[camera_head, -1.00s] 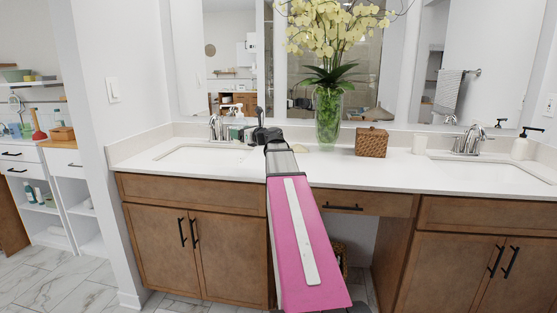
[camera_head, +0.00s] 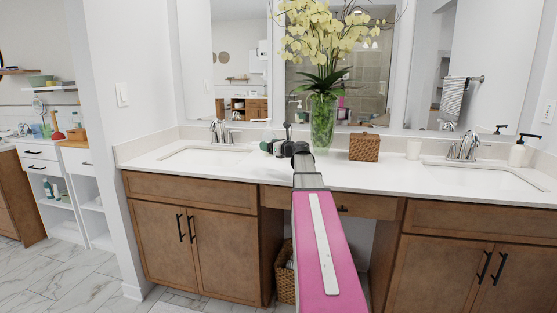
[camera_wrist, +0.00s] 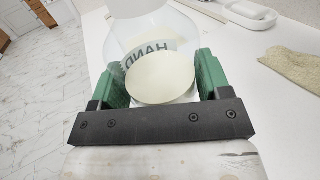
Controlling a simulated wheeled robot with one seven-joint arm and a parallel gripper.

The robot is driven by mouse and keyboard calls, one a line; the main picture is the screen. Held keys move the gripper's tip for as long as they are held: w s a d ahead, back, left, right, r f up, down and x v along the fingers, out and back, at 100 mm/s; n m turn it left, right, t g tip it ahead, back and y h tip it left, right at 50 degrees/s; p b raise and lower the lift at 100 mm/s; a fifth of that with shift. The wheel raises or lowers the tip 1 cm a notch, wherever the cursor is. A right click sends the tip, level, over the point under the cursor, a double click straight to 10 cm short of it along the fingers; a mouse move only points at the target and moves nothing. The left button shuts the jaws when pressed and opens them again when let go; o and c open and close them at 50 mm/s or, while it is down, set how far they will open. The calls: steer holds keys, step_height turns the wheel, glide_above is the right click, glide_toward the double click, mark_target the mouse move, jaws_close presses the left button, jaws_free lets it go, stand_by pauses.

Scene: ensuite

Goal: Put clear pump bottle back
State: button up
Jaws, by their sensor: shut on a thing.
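My gripper (camera_wrist: 163,78) has green finger pads on both sides of the clear pump bottle (camera_wrist: 158,45) in the wrist view and is shut on it. The bottle's round pale base faces the wrist camera, and part of a label reading "HAND" shows upside down through it. In the head view my gripper (camera_head: 273,147) is at the vanity counter, between the left sink and the vase. The bottle is too small and hidden there to make out clearly. I cannot tell whether it touches the counter.
The wrist view shows a white dish (camera_wrist: 252,14) and a beige item (camera_wrist: 293,66) to the right.

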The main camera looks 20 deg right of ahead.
steer(key=d+f, duration=0.1)
steer(key=d, duration=0.1)
steer(key=d+f, duration=0.1)
steer(key=d, duration=0.1)
steer(key=shift+w+f, duration=0.15)
steer(key=shift+f, duration=2.05)
steer(key=o, duration=1.2)
steer(key=shift+f, duration=0.1)
steer(key=shift+o, duration=0.2)
steer(key=v, duration=1.2)
